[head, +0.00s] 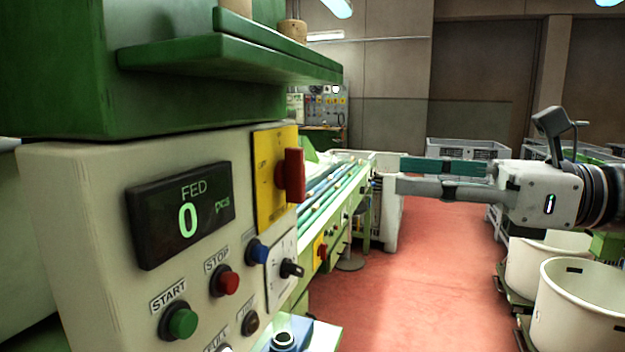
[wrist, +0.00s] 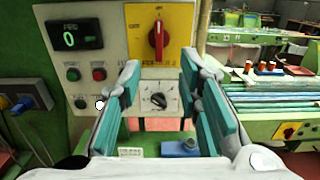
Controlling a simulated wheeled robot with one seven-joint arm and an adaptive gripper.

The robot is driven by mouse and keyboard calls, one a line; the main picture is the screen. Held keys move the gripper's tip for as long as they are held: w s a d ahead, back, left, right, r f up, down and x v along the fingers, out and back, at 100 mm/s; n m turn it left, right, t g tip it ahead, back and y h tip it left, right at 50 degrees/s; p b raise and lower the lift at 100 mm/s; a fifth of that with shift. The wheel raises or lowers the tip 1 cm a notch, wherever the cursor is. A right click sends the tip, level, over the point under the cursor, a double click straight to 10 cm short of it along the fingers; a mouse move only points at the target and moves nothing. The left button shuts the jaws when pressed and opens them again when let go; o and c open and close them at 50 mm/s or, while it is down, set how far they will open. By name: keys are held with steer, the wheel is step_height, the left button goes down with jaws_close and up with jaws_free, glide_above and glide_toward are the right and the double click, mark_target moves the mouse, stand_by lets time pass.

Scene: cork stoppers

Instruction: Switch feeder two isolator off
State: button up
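A red rotary isolator handle (head: 291,175) on a yellow plate (head: 266,190) sits on the upper right of the cream control panel. In the wrist view the red handle (wrist: 158,36) stands upright on its yellow plate (wrist: 183,20); the lettering below it is too small to read surely. My gripper (head: 400,177) is to the right of the panel, pointing at it, well apart from the handle. In the wrist view my gripper (wrist: 158,75) has its two teal-padded fingers wide apart with nothing between them. The handle appears just above the gap between the fingertips.
A black selector knob (head: 291,268) on a white plate is below the isolator. A "FED 0 pcs" display (head: 180,215), a green START button (head: 182,323) and a red STOP button (head: 228,283) are beside it. A green shelf (head: 240,62) overhangs. Another red-and-yellow switch (wrist: 288,131) is farther right.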

mark_target(304, 171)
steer(key=b+x, duration=0.1)
steer(key=x, duration=1.2)
steer(key=shift+a, duration=0.3)
jaws_close()
